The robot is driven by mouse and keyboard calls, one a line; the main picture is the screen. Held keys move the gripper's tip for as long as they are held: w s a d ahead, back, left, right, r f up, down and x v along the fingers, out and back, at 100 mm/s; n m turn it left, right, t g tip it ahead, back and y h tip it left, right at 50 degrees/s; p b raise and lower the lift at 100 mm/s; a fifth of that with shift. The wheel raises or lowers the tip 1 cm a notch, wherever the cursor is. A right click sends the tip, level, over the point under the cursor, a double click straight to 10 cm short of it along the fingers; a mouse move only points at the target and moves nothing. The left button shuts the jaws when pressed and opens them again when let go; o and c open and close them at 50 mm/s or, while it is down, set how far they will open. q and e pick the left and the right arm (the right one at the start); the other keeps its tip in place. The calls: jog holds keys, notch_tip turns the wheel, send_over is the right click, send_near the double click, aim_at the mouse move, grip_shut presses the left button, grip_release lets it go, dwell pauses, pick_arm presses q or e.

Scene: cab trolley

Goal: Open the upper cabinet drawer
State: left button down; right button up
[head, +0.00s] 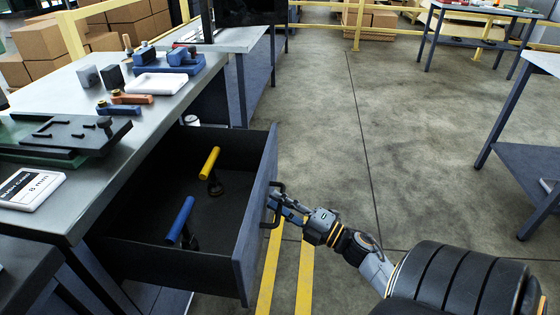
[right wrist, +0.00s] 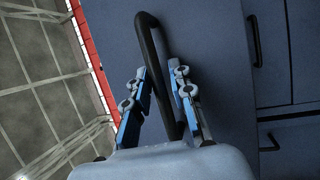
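The upper cabinet drawer (head: 250,225) is pulled out from under the workbench, and its dark inside shows in the head view. A yellow-handled tool (head: 209,163) and a blue-handled tool (head: 180,220) are in it. Its dark bar handle (head: 277,205) is on the front panel; the handle also shows in the right wrist view (right wrist: 158,65). My right gripper (head: 275,201) is at the handle. In the right wrist view its two fingers (right wrist: 158,85) stand apart on either side of the bar, with gaps visible. My left gripper is out of view.
Another bench (head: 545,62) stands at the right. The floor (head: 400,150) between them is clear, with yellow lines near the drawer.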

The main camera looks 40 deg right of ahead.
jog(key=v, duration=1.2)
dwell(0.4)
